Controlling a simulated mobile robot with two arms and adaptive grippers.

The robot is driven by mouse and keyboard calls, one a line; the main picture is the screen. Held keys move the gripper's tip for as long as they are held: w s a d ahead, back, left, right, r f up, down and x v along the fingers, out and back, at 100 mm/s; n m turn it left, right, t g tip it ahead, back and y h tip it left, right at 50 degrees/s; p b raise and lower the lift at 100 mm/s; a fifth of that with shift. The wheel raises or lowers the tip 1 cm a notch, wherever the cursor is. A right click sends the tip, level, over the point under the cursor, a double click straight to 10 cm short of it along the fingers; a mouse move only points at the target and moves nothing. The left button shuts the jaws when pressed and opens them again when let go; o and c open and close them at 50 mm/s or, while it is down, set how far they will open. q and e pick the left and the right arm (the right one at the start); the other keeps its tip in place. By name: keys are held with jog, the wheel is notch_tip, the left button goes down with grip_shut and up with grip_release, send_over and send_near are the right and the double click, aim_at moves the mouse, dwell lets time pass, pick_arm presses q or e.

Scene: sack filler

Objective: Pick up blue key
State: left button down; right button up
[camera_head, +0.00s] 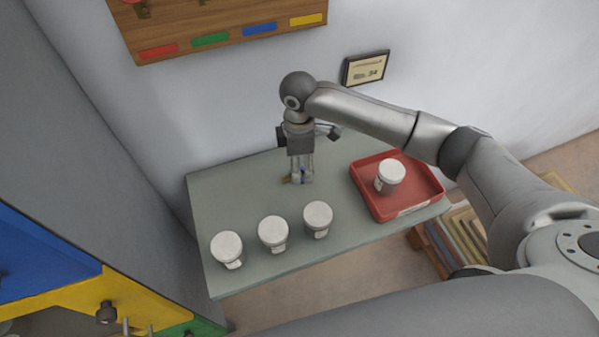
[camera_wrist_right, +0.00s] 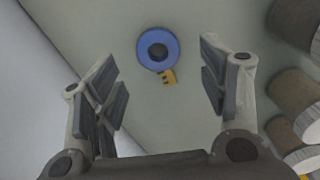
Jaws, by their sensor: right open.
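The blue key lies on the grey-green table and shows between the fingers in the right wrist view (camera_wrist_right: 158,48). It has a round blue head with a dark hole and a short yellow bit. In the head view it is mostly hidden by my right gripper (camera_head: 300,178), which points straight down over it near the back of the table. In the wrist view my right gripper (camera_wrist_right: 160,88) is open, with one finger on each side of the key and nothing held. My left gripper is not in view.
Three white-lidded jars (camera_head: 273,232) stand along the table's (camera_head: 235,185) front left. A red tray (camera_head: 418,205) with another white-lidded jar (camera_head: 390,176) is at the right. A wooden board (camera_head: 220,25) with coloured labels hangs on the wall, beside a small framed sign (camera_head: 366,68).

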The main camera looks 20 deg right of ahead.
jog(key=shift+d+f+p, duration=0.1)
jog(key=shift+f+p, duration=0.3)
jog(key=shift+f, duration=1.45)
jog(key=c, duration=1)
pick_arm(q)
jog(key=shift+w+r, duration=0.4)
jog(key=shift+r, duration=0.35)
